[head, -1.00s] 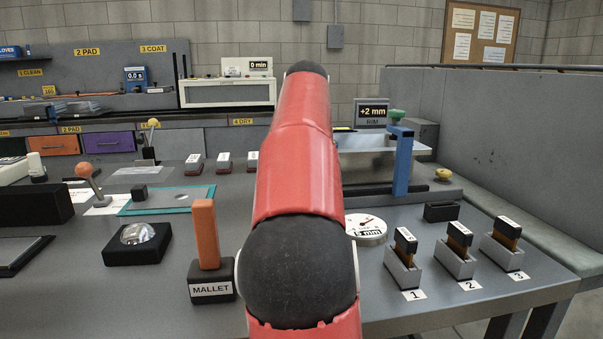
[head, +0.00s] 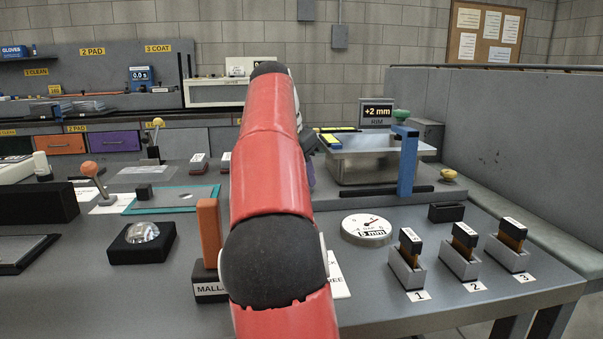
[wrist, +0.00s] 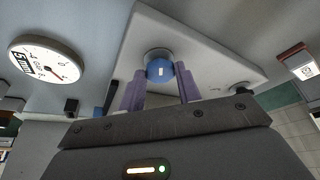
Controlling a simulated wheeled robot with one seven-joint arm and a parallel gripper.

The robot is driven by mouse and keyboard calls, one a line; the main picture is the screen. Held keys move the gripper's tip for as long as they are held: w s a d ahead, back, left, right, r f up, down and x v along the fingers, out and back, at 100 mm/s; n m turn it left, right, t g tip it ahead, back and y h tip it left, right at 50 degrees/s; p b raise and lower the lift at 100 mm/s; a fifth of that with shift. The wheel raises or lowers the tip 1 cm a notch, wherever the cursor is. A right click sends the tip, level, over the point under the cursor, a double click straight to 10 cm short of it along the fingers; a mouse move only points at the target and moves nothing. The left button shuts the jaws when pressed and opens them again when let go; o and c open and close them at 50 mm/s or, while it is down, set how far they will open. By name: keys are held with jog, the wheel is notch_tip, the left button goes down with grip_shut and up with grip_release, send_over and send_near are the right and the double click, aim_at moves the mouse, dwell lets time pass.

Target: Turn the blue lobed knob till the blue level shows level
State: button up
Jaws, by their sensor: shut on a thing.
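The blue lobed knob (wrist: 160,72) shows in the wrist view, under a round grey collar at the edge of a pale plate (wrist: 190,35). My gripper (wrist: 160,80) has its two purple fingers on either side of the knob and is shut on it. In the head view my red arm hides the knob and most of my gripper. Two yellow-and-black bars (head: 337,130) show behind my arm by the metal tray. I cannot pick out a blue level or its reading.
A round dial (head: 366,228) stands right of my arm, and slotted holders (head: 407,268) stand further right. A blue upright (head: 408,165) stands before the metal tray (head: 375,165). The orange-handled mallet (head: 208,235) is close left of my arm.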

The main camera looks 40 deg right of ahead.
jog(key=shift+w+r+m, duration=0.1)
jog(key=shift+r+m, duration=0.05)
jog(key=shift+m, duration=0.35)
jog(key=o, duration=1)
jog(key=shift+c, duration=0.2)
